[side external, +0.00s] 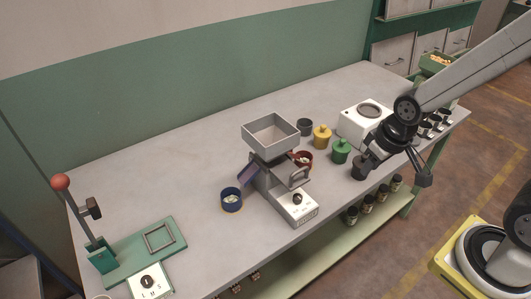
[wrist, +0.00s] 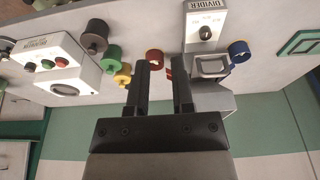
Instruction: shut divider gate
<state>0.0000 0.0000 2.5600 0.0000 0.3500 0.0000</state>
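The divider stands mid-table, with a grey square hopper (side external: 271,133) on top and a white control box (side external: 298,206) with a black knob in front. The control box, marked DIVIDER, also shows in the wrist view (wrist: 206,22). A grey loop-shaped part (side external: 298,179) sits beside the body; I cannot tell whether it is the gate or how the gate stands. A red cup (side external: 303,160) stands on the other side. My gripper (side external: 398,168) is open and empty, right of the divider; its spread fingers show in the wrist view (wrist: 161,68).
A green pot (side external: 341,151), a yellow pot (side external: 322,136) and dark pots (side external: 359,170) stand between the divider and a white machine (side external: 364,124). A green-based lever press (side external: 140,252) stands at the left. Clear table lies between the press and the blue cup.

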